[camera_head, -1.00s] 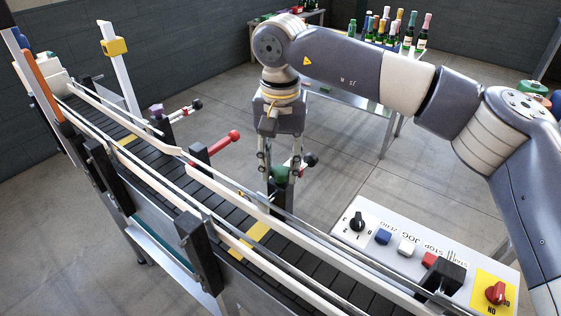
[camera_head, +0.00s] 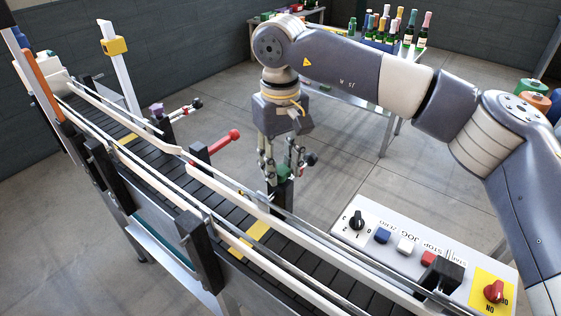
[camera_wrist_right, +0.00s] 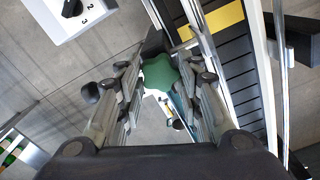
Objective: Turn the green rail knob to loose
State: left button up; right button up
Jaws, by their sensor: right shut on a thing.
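The green rail knob (camera_head: 283,173) is a lobed knob on top of a black post at the near-right side of the conveyor's guide rail. My right gripper (camera_head: 283,167) points down over it and is shut on it, with a finger on each side. In the right wrist view the green knob (camera_wrist_right: 158,74) sits between the fingertips of the gripper (camera_wrist_right: 163,80). The fingers partly cover the knob, and I cannot read a loose or tight mark. My left gripper is not in view.
The conveyor (camera_head: 240,222) with white guide rails runs diagonally past the knob. A red-ended handle (camera_head: 228,137) and a purple knob (camera_head: 156,108) lie further along. A control panel (camera_head: 350,235) with buttons stands at right. Bottles (camera_head: 405,30) stand on a table behind.

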aim_at(280, 169)
jog(key=shift+r, duration=0.1)
dwell(0.4)
jog(key=o, duration=1.1)
jog(key=shift+c, duration=0.2)
notch_tip(280, 169, up, 12)
